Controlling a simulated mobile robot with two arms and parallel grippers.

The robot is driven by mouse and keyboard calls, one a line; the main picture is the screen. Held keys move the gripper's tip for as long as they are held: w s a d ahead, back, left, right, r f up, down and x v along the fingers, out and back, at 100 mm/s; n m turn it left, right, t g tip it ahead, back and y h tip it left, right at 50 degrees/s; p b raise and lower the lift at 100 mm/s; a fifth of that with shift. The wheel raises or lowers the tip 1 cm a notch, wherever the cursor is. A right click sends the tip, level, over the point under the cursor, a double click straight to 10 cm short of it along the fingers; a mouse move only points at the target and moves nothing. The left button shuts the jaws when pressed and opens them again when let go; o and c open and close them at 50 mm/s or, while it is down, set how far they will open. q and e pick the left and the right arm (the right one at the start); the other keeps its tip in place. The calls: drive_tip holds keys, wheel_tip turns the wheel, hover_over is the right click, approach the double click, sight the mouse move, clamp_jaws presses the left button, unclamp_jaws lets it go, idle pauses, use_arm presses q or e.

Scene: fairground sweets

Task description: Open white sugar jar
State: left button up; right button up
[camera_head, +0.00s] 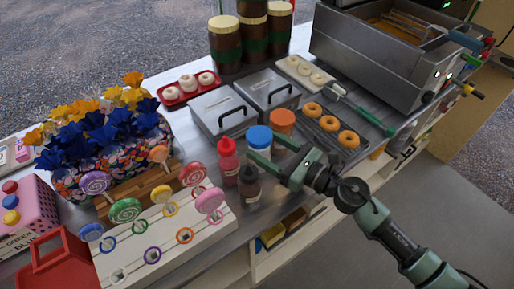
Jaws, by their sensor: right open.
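A jar with a blue lid (259,137) and a pale body stands on the metal counter, its lid on. A second jar with an orange lid (282,121) stands just behind it to the right, also lidded. I cannot tell from labels which one holds white sugar; the blue-lidded body looks white. My right gripper (262,148) is open, its green fingers reaching left around or just over the blue-lidded jar. Contact cannot be told, and the fingers hide much of the jar's lower body. My left gripper is not in view.
A red bottle (227,162) and a dark bottle (249,188) stand close left of the gripper. Lidded metal bins (222,110) are behind, a doughnut tray (318,112) and fryer (365,55) to the right. A lollipop board (165,235) lies front left.

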sight(250, 139)
drive_tip(key=p+x, duration=0.1)
drive_tip(key=x, duration=0.3)
drive_tip(key=shift+s+f, duration=0.1)
drive_tip(key=shift+s, duration=0.05)
drive_tip(key=shift+w+a+f, duration=0.1)
drive_tip(key=shift+w+a, duration=0.25)
drive_tip(key=shift+a, duration=0.15)
clamp_jaws()
wheel_tip(250, 139, up, 20)
drive_tip(key=p, duration=1.5)
